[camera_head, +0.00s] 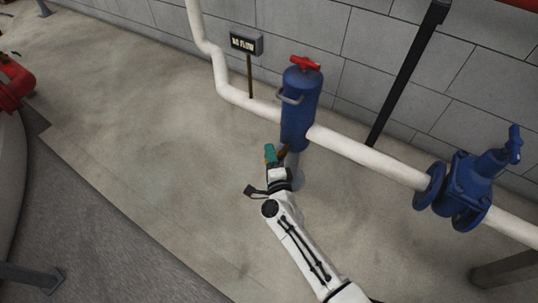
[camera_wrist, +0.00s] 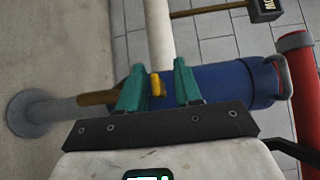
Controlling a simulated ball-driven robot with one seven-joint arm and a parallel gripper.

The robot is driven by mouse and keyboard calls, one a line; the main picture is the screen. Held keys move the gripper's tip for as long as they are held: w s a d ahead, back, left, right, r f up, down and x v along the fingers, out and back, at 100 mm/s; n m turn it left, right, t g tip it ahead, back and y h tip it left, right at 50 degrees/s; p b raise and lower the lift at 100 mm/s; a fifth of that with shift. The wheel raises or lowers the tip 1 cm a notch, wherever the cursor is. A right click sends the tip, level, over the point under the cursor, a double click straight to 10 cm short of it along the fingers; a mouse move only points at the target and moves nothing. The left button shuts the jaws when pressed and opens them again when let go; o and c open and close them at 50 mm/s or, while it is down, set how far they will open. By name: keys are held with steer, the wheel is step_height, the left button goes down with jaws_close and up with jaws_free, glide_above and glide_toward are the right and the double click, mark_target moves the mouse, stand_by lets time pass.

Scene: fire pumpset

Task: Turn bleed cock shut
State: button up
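The bleed cock shows as a small yellow handle (camera_wrist: 157,85) in the wrist view, in front of the lower part of the blue vessel (camera_wrist: 225,84). A brown stub (camera_wrist: 97,98) lies to its left. My gripper (camera_wrist: 160,68) is open, its teal fingers on either side of the yellow handle, with a gap visible on the right. I cannot tell whether the left finger touches it. In the head view my gripper (camera_head: 270,153) is beside the base of the blue vessel (camera_head: 300,105), and the yellow handle cannot be made out.
A white pipe (camera_head: 365,155) runs from the vessel to a blue valve (camera_head: 465,190) at right. A red handle (camera_head: 305,63) tops the vessel. A sign (camera_head: 246,43), apparently reading "NO FLOW", stands behind.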

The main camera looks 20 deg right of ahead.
steer(key=shift+w+d, duration=0.1)
steer(key=shift+w, duration=0.45)
jaws_close()
steer(key=shift+r, duration=0.1)
